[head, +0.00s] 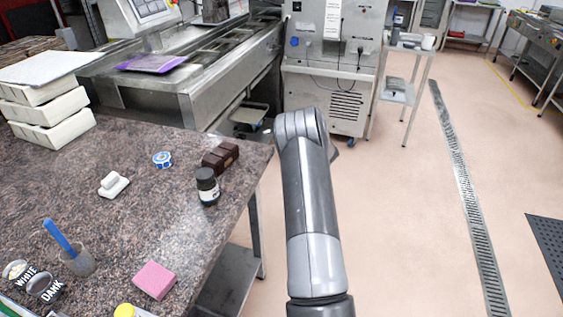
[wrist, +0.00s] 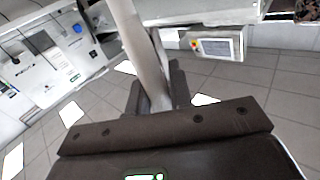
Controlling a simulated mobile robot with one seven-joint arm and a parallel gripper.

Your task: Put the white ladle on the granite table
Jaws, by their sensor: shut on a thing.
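The granite table (head: 150,225) fills the left of the head view, with its speckled brown top partly bare. My gripper (wrist: 155,97) shows in the wrist view, its dark fingers shut on a long pale handle, the white ladle (wrist: 140,40). The handle runs from between the fingers to the top edge of the picture, and the ladle's bowl cannot be made out. In the head view my arm points away over the floor just right of the table, and it hides the gripper and ladle.
On the table are a dark bottle (head: 207,187), brown bar (head: 220,156), blue tape roll (head: 162,160), white object (head: 113,184), pink block (head: 153,280), cup with a blue-handled tool (head: 78,262) and stacked white blocks (head: 45,115). Bare granite lies mid-table. A machine (head: 330,75) stands beyond.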

